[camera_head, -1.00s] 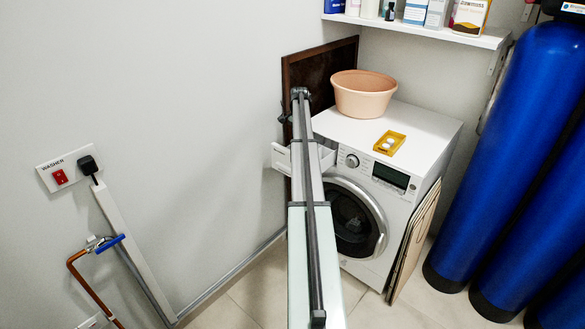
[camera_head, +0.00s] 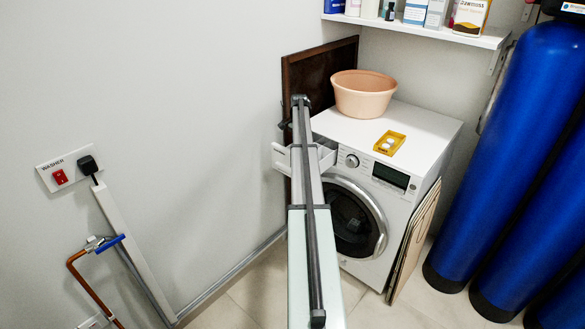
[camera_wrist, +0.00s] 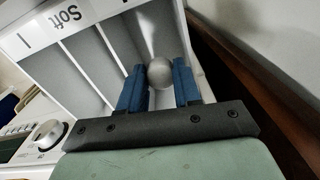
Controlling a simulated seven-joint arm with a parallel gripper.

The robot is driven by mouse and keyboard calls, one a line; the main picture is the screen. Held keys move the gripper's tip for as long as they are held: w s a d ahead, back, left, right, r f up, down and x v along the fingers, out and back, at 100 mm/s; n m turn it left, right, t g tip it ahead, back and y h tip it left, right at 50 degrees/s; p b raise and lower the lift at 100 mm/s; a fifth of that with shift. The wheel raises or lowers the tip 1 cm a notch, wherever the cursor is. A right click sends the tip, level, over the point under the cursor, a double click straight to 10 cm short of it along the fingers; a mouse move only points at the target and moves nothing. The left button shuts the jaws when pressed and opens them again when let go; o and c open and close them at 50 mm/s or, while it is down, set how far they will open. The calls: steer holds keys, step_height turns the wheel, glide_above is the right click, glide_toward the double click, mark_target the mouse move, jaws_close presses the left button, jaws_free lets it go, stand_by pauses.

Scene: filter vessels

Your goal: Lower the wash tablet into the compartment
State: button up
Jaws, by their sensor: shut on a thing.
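The wash tablet (camera_wrist: 160,73) is a pale grey round piece. In the wrist view it sits between the two blue fingertips of my gripper (camera_wrist: 158,84), which is shut on it. Below them is the open detergent drawer (camera_wrist: 60,62), white with grey compartments and labels such as "Soft". The tablet appears over the rightmost compartment (camera_wrist: 138,30) in this view; how far it is above the floor of it I cannot tell. In the head view the drawer (camera_head: 283,160) sticks out of the washer at its upper left. My arm hides the gripper and tablet there.
The washer (camera_head: 425,122) carries a peach basin (camera_head: 363,97) and a yellow tray (camera_head: 402,138) with white tablets. A dark brown panel (camera_head: 330,65) stands behind the drawer, close to its right side in the wrist view. Folded boards (camera_head: 415,240) lean against the washer's right side.

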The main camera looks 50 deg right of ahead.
steer(key=shift+f, duration=2.5)
stand_by(2.1)
steer(key=o, duration=1)
steer(key=shift+o, duration=0.4)
step_height(320, 180, up, 14)
